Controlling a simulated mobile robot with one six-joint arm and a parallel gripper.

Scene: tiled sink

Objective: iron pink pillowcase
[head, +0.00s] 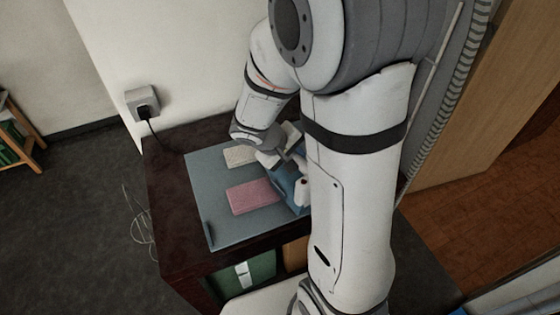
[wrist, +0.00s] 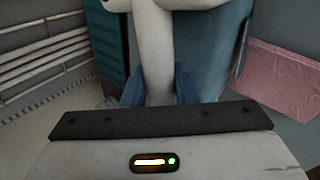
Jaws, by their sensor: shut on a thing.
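The pink pillowcase (head: 253,196) lies folded flat on a blue-grey mat (head: 222,222) on the dark table. It also shows at the right of the wrist view (wrist: 275,75). My gripper (head: 284,160) is at the mat's right side, beyond and to the right of the pillowcase. It is shut on what looks like the white handle (wrist: 157,50) of a blue and white iron (head: 288,184). The iron stands beside the pillowcase, partly hidden by my arm. I cannot tell whether its base touches the mat.
A cream folded cloth (head: 240,155) lies behind the pillowcase. A wall socket (head: 143,101) with a plugged cord is behind the dark table (head: 168,205). A green box (head: 243,279) stands on the shelf below. The mat's front left is mostly free.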

